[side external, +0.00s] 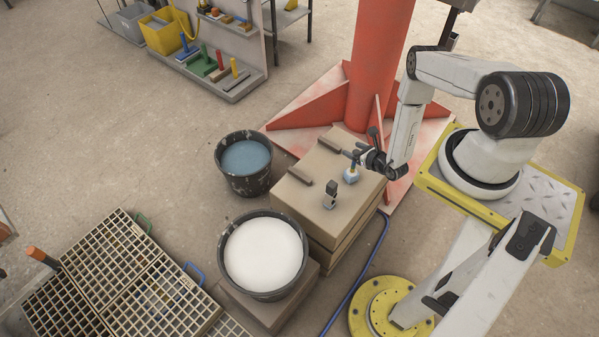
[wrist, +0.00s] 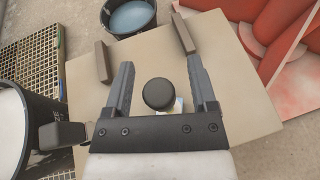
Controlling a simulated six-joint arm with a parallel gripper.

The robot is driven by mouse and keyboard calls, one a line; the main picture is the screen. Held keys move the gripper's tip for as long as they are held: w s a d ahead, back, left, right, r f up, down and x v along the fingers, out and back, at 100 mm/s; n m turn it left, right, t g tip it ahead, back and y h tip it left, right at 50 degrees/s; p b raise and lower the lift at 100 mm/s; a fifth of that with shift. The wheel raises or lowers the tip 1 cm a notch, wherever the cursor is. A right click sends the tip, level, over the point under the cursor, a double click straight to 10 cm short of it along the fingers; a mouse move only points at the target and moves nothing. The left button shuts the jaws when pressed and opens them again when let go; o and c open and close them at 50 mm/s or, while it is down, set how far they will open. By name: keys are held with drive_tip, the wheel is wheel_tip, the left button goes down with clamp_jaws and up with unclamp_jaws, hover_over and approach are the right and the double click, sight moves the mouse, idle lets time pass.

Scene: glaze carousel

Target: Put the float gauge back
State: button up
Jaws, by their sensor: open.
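A small gauge-like piece with a pale blue and white body (side external: 351,175) stands on a tan box top (side external: 300,205); I take it to be the float gauge. In the wrist view its round dark knob (wrist: 158,94) sits between my fingers, hiding most of the body. A second small grey piece with a dark block on top (side external: 330,195) stands on the box nearer the camera; it also shows at the left in the wrist view (wrist: 62,135). My gripper (side external: 354,157) is open around the knob, with a gap visible on both sides.
Two brown bars (side external: 329,145) (side external: 299,176) lie on the box top. A bucket of blue liquid (side external: 245,158) and a bucket of white liquid (side external: 264,253) stand to the left. A red column (side external: 378,60) rises behind. Grates (side external: 120,280) lie at lower left.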

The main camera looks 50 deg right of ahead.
drive_tip(key=v, duration=0.6)
drive_tip(key=shift+s+r, duration=0.15)
drive_tip(key=shift+s, duration=0.2)
drive_tip(key=shift+a, duration=0.1)
drive_tip(key=w+a+r+n+g+y, duration=0.4)
drive_tip(key=a+r+n+y, duration=0.35)
drive_tip(key=r, duration=0.25)
drive_tip(key=w+a+r+n+g+y, duration=0.3)
drive_tip(key=w+a+r+n+y, duration=0.25)
drive_tip(key=r+n, duration=0.35)
drive_tip(key=s+a+r+n+g+h, duration=0.1)
drive_tip(key=s+a+r+n+h, duration=0.1)
drive_tip(key=r+n, duration=0.5)
drive_tip(key=s+a+r+n+g+h, duration=0.1)
drive_tip(key=s+a+r+n+h, duration=0.1)
drive_tip(key=r+n+h, duration=0.2)
drive_tip(key=s+a+r+n+g+h, duration=0.1)
drive_tip(key=s+a+r+n+h, duration=0.1)
drive_tip(key=r+n, duration=0.8)
drive_tip(key=shift+s+a+n+h, duration=0.45)
drive_tip(key=shift+n+h, duration=0.2)
drive_tip(key=shift+h, duration=0.35)
